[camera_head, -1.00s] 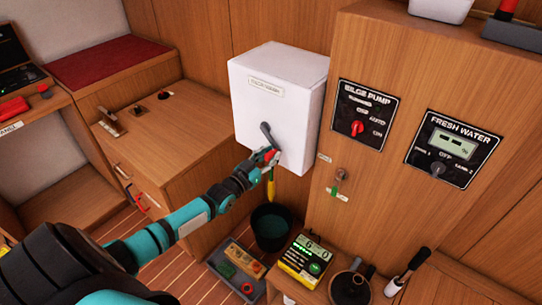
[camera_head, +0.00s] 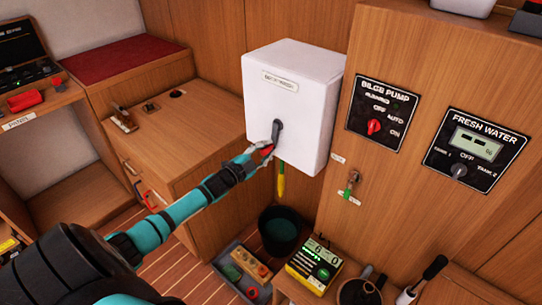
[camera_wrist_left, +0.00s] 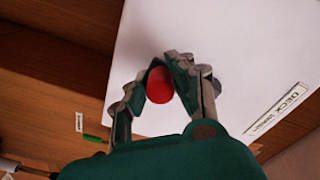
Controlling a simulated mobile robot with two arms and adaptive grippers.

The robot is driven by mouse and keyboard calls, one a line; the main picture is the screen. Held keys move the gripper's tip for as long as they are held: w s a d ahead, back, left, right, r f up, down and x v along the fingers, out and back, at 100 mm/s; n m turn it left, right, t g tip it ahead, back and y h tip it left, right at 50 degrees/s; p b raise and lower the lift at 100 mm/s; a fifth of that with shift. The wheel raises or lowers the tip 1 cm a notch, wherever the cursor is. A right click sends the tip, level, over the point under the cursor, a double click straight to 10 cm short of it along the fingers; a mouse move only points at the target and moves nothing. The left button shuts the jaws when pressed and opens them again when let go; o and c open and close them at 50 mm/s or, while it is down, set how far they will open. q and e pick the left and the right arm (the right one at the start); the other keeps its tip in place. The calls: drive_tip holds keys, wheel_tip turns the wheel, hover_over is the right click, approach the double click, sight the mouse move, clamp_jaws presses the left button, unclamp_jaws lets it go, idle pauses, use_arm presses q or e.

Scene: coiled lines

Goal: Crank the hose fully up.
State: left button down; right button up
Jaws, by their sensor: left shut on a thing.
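A white box (camera_head: 310,105) with a label plate is fixed to the wooden wall. A dark crank arm (camera_head: 277,130) is on its front and points down, slightly left. My left gripper (camera_head: 268,148) is shut on the crank's red knob. In the left wrist view the red knob (camera_wrist_left: 160,86) sits between the fingers, in front of the white box face (camera_wrist_left: 215,45). My right gripper is not in view.
A dark bucket (camera_head: 280,230) stands under the hose end. A grey tray (camera_head: 233,284) and a yellow-black device (camera_head: 313,265) are beside it. A wooden cabinet (camera_head: 170,140) is left. A bilge pump panel (camera_head: 382,115) and a fresh water panel (camera_head: 474,152) are right.

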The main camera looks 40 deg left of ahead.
use_arm(q)
drive_tip(key=a+m, duration=0.1)
drive_tip(key=m, duration=0.1)
drive_tip(key=a+r+m+b, duration=0.1)
drive_tip(key=a+m, duration=0.1)
drive_tip(key=a+r+m+b, duration=0.1)
drive_tip(key=m, duration=0.2)
drive_tip(key=shift+w+a, duration=0.2)
drive_tip(key=shift+a, duration=0.15)
drive_tip(key=r+m, duration=0.1)
drive_tip(key=a+r+m+b, duration=0.1)
drive_tip(key=m, duration=0.1)
drive_tip(key=shift+a+m, duration=0.2)
drive_tip(key=shift+m, duration=0.1)
drive_tip(key=shift+w+a+r+m+b, duration=0.1)
drive_tip(key=shift+a+r+m+b, duration=0.15)
drive_tip(key=shift+r+m, duration=0.4)
drive_tip(key=shift+a+r+m+b, duration=0.2)
drive_tip(key=shift+r+m, duration=0.2)
drive_tip(key=shift+m, duration=0.45)
drive_tip(key=c, duration=1.1)
unclamp_jaws()
drive_tip(key=shift+d, duration=0.1)
drive_tip(key=shift+f, duration=0.1)
